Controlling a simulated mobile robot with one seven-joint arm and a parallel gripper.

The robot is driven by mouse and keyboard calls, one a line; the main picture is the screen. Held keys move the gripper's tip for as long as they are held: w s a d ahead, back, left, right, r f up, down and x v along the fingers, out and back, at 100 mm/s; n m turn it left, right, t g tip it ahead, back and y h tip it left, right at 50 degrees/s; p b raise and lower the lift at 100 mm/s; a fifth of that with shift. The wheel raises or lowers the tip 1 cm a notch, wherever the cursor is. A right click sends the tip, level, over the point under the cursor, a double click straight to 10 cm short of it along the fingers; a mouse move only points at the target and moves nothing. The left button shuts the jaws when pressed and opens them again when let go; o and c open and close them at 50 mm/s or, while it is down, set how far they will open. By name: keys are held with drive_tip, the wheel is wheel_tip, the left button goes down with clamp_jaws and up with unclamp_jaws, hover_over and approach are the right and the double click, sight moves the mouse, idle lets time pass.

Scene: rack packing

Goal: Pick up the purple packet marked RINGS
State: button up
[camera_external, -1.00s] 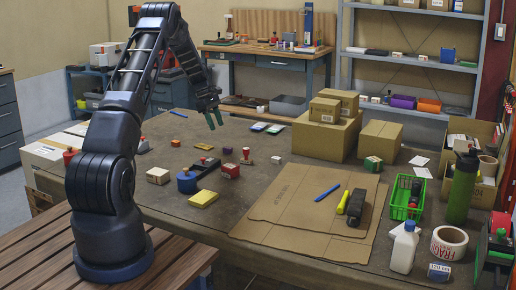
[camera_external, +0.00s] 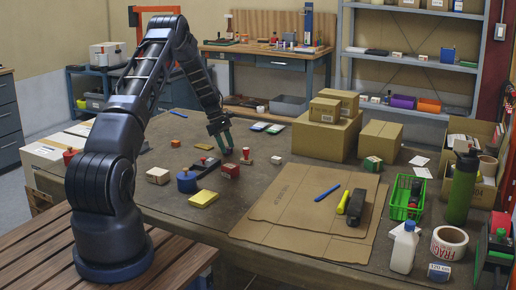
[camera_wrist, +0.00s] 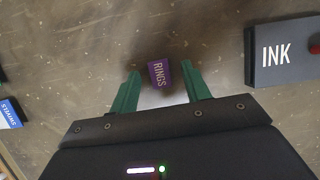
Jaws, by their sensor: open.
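The purple packet marked RINGS (camera_wrist: 158,74) lies on the table, between and just ahead of the green fingertips in the wrist view. My gripper (camera_wrist: 160,82) is open and empty, with one green finger on each side of the packet's line. In the external view, my gripper (camera_external: 227,142) points down just above the table. I cannot tell whether a finger touches the packet.
A dark INK box (camera_wrist: 281,54) lies to the right in the wrist view. A red block (camera_external: 230,171), a small stamp (camera_external: 276,160) and a blue pot (camera_external: 187,181) stand near the gripper. Flat cardboard (camera_external: 290,212) lies to the right.

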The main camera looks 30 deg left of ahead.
drive_tip(key=shift+d+f, duration=0.1)
drive_tip(key=shift+f, duration=0.1)
clamp_jaws()
